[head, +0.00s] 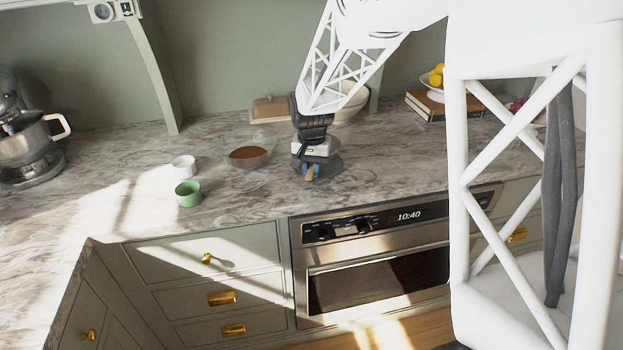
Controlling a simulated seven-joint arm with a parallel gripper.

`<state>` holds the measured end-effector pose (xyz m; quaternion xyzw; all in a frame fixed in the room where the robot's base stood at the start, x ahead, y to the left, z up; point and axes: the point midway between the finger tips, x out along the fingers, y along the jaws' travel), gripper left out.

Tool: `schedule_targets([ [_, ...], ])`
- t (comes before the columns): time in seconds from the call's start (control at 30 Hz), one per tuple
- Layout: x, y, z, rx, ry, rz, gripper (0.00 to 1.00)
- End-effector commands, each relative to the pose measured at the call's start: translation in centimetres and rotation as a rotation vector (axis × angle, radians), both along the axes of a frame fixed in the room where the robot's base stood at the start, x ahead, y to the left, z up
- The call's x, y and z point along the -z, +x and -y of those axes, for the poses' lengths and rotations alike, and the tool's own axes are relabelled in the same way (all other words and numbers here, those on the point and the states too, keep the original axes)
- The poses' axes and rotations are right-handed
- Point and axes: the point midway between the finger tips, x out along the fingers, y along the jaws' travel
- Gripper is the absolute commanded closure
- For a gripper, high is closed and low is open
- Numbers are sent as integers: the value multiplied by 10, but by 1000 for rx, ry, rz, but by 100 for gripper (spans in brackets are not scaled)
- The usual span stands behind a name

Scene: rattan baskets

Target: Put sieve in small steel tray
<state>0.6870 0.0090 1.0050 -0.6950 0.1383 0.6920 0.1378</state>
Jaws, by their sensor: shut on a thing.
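My gripper (310,174) points down over the counter, in front of the arm's black wrist. It is shut on a small brown, wooden-looking piece, seemingly the handle of the sieve (309,173). The rest of the sieve is too small or too hidden to make out. A dark grey round thing (331,164) shows behind and beside the fingers. I cannot tell whether it is the small steel tray or part of the sieve, nor whether the held piece touches it.
A bowl with brown contents (248,156) stands left of my gripper. Farther left are a white cup (184,166), a green cup (188,194) and a stand mixer (30,140). A cream bowl (345,103) stands behind the arm. The counter (400,160) to the right is clear.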

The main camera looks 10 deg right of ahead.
Motion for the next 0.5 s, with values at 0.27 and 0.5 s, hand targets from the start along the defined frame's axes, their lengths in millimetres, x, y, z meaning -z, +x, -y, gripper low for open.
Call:
schedule_targets([
  [0.27,17,0,0,0,0,-2,100],
  [0.5,35,0,0,0,0,0,100],
])
